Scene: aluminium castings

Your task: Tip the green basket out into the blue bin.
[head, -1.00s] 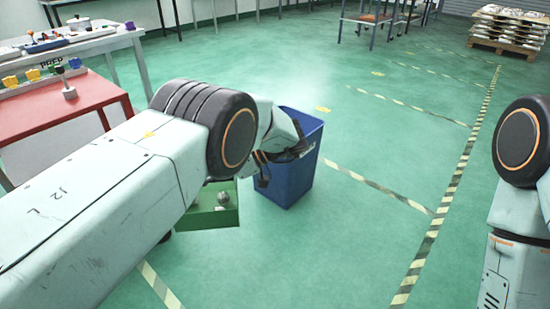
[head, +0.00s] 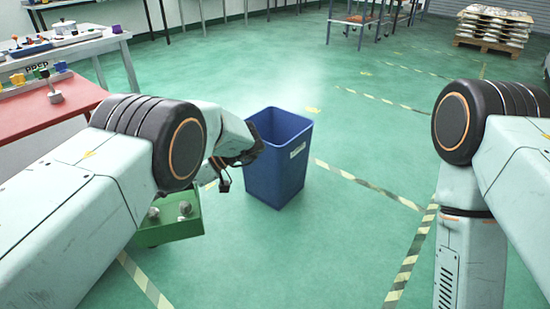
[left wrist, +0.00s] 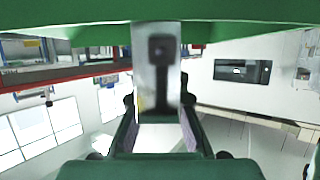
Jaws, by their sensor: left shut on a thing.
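The green basket (head: 170,233) hangs from my left gripper (head: 221,178), left of the blue bin and apart from it in the head view. Its open top faces up, and grey castings (head: 185,208) lie inside. My left gripper is shut on the basket; my arm partly hides the grip. In the left wrist view, a green band of the basket (left wrist: 240,32) crosses the top. The blue bin (head: 276,170) stands upright on the floor, with a white label on its side. The visible part of its inside looks empty. My right gripper is out of view.
A red table (head: 45,120) with small coloured items and a grey workbench (head: 75,40) stand at the left. A pallet of sacks (head: 493,28) is at the far right. Striped tape marks the green floor, which is clear around the bin.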

